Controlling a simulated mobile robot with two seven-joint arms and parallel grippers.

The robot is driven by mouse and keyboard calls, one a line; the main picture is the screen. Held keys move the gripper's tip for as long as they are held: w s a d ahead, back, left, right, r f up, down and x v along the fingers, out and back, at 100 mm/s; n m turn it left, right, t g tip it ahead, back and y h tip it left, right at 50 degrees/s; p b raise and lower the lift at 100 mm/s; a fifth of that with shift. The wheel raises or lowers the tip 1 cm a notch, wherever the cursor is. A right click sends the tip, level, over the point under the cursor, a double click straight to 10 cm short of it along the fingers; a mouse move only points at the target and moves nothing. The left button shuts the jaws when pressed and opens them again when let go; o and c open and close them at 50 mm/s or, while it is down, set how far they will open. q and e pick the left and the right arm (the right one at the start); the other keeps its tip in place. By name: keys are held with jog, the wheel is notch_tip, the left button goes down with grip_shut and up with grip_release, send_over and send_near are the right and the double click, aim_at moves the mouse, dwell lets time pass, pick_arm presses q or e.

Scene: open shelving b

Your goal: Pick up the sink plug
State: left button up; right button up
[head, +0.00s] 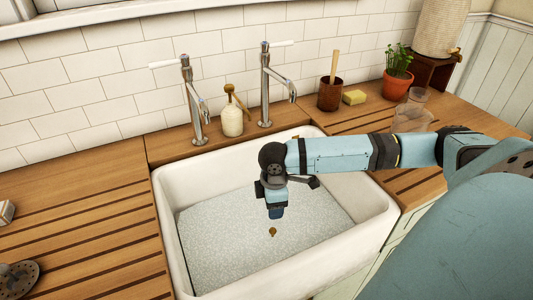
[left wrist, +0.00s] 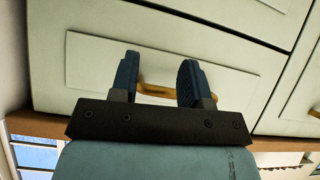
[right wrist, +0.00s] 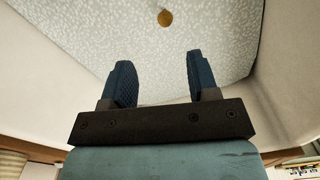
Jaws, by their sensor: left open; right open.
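A small brass-coloured round piece (head: 272,232), which looks like the sink plug, is on the speckled grey floor of the white sink. It also shows in the right wrist view as a gold disc (right wrist: 165,18), beyond my right fingertips. My right gripper (head: 276,212) reaches down into the sink just above and behind the plug in the head view. It is open and empty, with its fingers apart (right wrist: 157,75). My left gripper (left wrist: 160,75) is open and shows only in its own wrist view, facing a pale cabinet front with a wooden handle (left wrist: 155,90).
The white sink (head: 170,215) has raised walls around my right gripper. Two taps (head: 194,100) and a soap bottle (head: 232,118) stand behind it. A brush cup (head: 330,94), yellow sponge (head: 354,97), potted plant (head: 397,80) and clear glassware (head: 412,108) stand right of them.

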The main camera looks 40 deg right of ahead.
aim_at(273, 229)
notch_tip(273, 229, down, 8)
jog(key=shift+s+r+b, duration=0.1)
jog(key=shift+s+b, duration=0.05)
jog(key=shift+b, duration=0.35)
jog(key=shift+s+a+f+b, duration=0.15)
jog(key=shift+f+b, duration=0.1)
jog(key=shift+f, duration=1.1)
jog(key=shift+a+f+b, duration=0.15)
jog(key=shift+f+b, duration=0.1)
jog(key=shift+f, duration=1.1)
grip_shut()
jog(key=shift+r, duration=0.15)
notch_tip(273, 229, up, 20)
jog(key=p, duration=0.3)
